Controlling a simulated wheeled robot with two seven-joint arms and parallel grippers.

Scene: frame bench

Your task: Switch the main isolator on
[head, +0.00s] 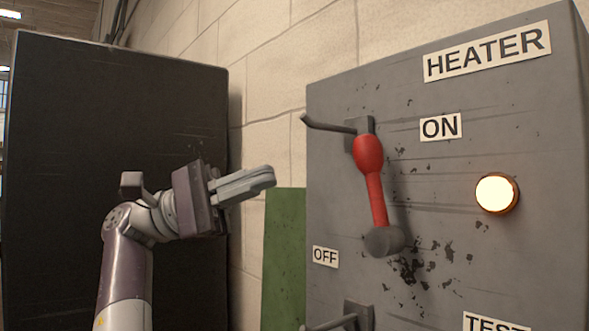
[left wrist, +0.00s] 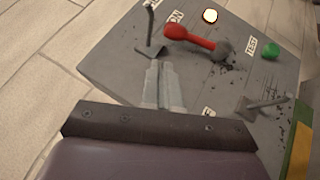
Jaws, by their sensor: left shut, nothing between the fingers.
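The isolator is a red lever (head: 374,190) on a grey panel (head: 430,280) labelled HEATER. It points up from its dark round hub (head: 384,241), its thick red end near the upper metal bracket (head: 358,128) and the ON label (head: 440,127). The OFF label (head: 325,257) sits lower left. The lever also shows in the left wrist view (left wrist: 190,38). My left gripper (head: 271,177) is shut and empty, left of the panel and apart from the lever. In the left wrist view its fingers (left wrist: 164,72) point toward the panel. My right gripper is out of view.
A round lamp (head: 497,193) on the panel glows. A lower bracket (head: 355,315) with a rod sticks out below the lever. A green button (left wrist: 270,51) is by the TEST label (head: 495,323). A dark cabinet (head: 70,150) stands behind my left arm.

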